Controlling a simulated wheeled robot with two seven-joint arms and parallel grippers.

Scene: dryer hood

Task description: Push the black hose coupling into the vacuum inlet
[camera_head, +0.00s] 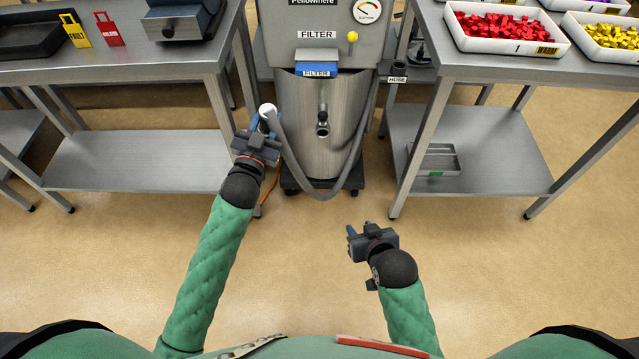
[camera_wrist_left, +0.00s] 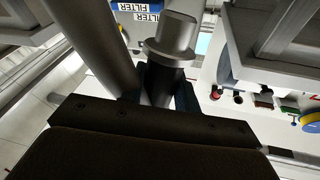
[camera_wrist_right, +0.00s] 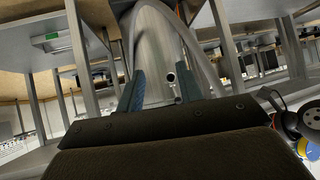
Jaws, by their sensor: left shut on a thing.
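My left gripper (camera_head: 264,132) is shut on the hose coupling (camera_head: 267,110) at the end of the grey hose, left of the vacuum drum. In the left wrist view the coupling (camera_wrist_left: 176,36) looks light grey with a flange, with a darker section below it between the blue fingers. The vacuum inlet (camera_head: 322,125) is a short dark pipe stub on the front of the metal drum (camera_head: 310,155). The coupling is apart from it, to its left. My right gripper (camera_head: 360,230) is open and empty in front of the vacuum. The inlet (camera_wrist_right: 171,78) shows in the right wrist view.
The grey hose (camera_head: 358,160) loops low around the drum's front. A blue filter (camera_head: 316,69) sits above the inlet. Metal tables stand left (camera_head: 140,70) and right (camera_head: 500,68), the right one carrying part trays (camera_head: 500,45). The floor in front is clear.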

